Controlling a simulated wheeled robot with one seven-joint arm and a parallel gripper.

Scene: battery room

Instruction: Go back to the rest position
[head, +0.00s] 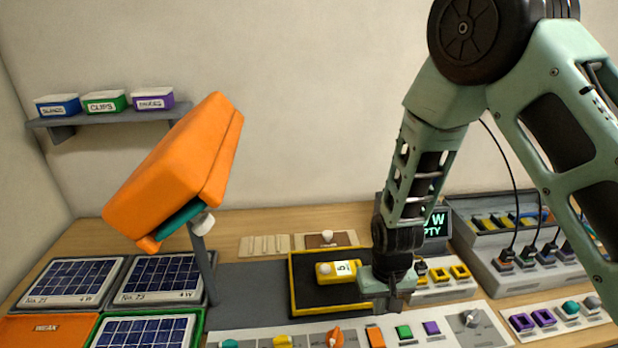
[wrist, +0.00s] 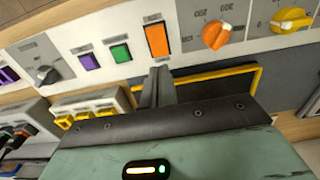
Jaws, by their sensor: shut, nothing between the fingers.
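My gripper (head: 393,304) hangs from my green arm, low over the workbench in the head view. It is between the yellow-rimmed black tray and the front control panel. Its fingers also show in the wrist view (wrist: 157,84), together and empty. They point toward the orange rectangular button (wrist: 157,40) on the panel. I cannot tell whether they touch it. My arm partly hides the tray's right side and the green-lettered display (head: 438,224).
The front panel (head: 478,337) has coloured buttons and knobs. An orange lamp-like head (head: 178,170) stands on a grey post at left, above solar panels (head: 70,280). A grey unit with plugged cables (head: 495,262) stands at right. A shelf (head: 95,116) holds small boxes.

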